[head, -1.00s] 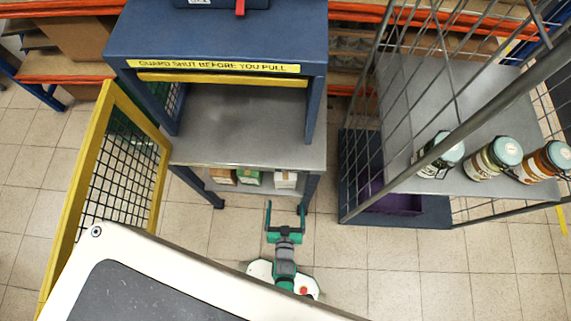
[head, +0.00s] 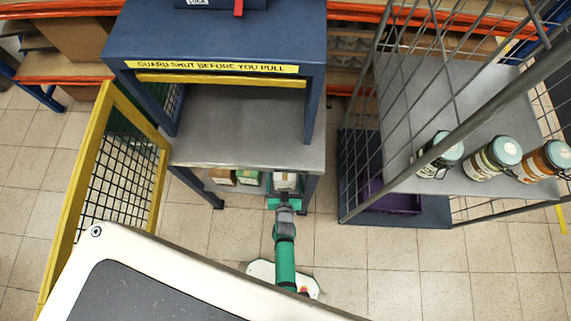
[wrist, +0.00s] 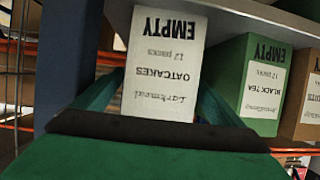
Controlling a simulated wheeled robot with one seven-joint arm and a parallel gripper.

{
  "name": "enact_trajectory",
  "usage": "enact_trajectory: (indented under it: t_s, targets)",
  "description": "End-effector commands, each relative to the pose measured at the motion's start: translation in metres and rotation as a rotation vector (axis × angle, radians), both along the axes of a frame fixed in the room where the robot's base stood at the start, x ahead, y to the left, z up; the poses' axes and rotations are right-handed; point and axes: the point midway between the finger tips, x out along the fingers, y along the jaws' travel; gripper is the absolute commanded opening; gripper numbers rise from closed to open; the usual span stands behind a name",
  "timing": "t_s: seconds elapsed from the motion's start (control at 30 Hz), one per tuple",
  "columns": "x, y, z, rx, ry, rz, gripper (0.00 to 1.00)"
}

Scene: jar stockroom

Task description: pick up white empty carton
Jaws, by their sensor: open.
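The white carton (head: 285,181) stands under the grey bench top, at the right end of a row of cartons. In the wrist view the white carton (wrist: 165,68) reads "EMPTY" and "OATCAKES", upside down in the picture. My gripper (head: 285,190) is open, with its green fingers reaching in on both sides of the carton. The wrist view shows my gripper (wrist: 155,95) with one finger on each side of the carton; whether they touch it I cannot tell.
A green "BLACK TEA" carton (wrist: 255,85) stands close beside the white one, with a brown carton (head: 222,176) beyond it. The grey bench top (head: 240,130) overhangs them. A yellow mesh guard (head: 110,180) stands open at left. A wire cage with jars (head: 491,158) stands at right.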

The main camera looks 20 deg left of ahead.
Motion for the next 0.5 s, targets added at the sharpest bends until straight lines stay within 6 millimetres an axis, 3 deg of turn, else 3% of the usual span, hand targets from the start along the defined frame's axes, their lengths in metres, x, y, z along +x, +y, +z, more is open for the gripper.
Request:
enact_trajectory:
  t_s: [0.3,0.5]
  targets:
    - [0.033,0.012,-0.013,0.000,-0.001,0.002,0.91]
    - [0.042,0.015,-0.018,0.000,0.000,0.001,0.91]
